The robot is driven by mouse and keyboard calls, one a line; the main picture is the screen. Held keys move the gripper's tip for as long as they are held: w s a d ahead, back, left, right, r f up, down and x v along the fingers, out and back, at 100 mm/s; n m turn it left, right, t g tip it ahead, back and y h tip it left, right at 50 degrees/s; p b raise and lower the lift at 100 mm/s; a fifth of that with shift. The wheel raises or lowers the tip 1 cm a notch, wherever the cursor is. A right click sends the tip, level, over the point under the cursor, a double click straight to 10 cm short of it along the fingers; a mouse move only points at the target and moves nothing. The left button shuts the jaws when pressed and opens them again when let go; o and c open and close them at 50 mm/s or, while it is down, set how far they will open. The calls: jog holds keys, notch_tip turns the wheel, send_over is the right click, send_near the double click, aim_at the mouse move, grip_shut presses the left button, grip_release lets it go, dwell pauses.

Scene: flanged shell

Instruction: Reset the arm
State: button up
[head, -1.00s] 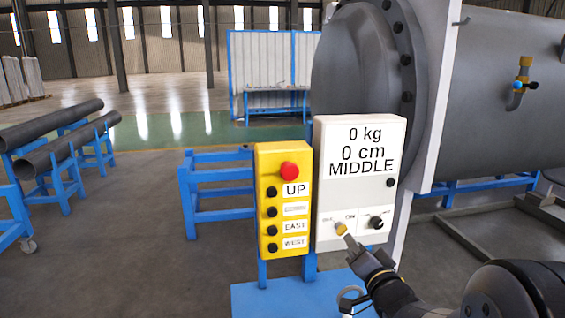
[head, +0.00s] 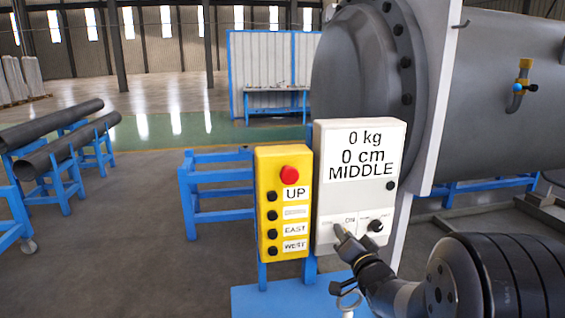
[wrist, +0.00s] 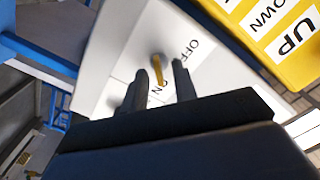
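The white control panel (head: 360,185) reads 0 kg, 0 cm and MIDDLE. In the wrist view, its yellow switch knob (wrist: 157,68) sits beside the OFF and ON labels. My gripper (head: 343,235) is at the panel's lower part and mostly hides the knob in the head view. In the wrist view, the two dark fingers of my gripper (wrist: 160,72) are apart, one on each side of the knob. A gap shows around the knob, and I cannot tell whether either finger touches it.
A yellow button box (head: 284,200) with a red button stands just left of the panel. A black knob (head: 375,226) is to the right on the panel. A large grey flanged shell (head: 355,80) is behind. Pipes on blue stands (head: 65,150) lie at left.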

jog(key=s+n+p, duration=0.1)
jog(key=n, duration=0.4)
jog(key=s+n+p, duration=0.1)
jog(key=n, duration=0.4)
jog(key=s+n+p, duration=0.1)
jog(key=s+n, duration=0.1)
jog(key=n, duration=0.3)
dwell(0.7)
jog(key=shift+s+r, duration=0.1)
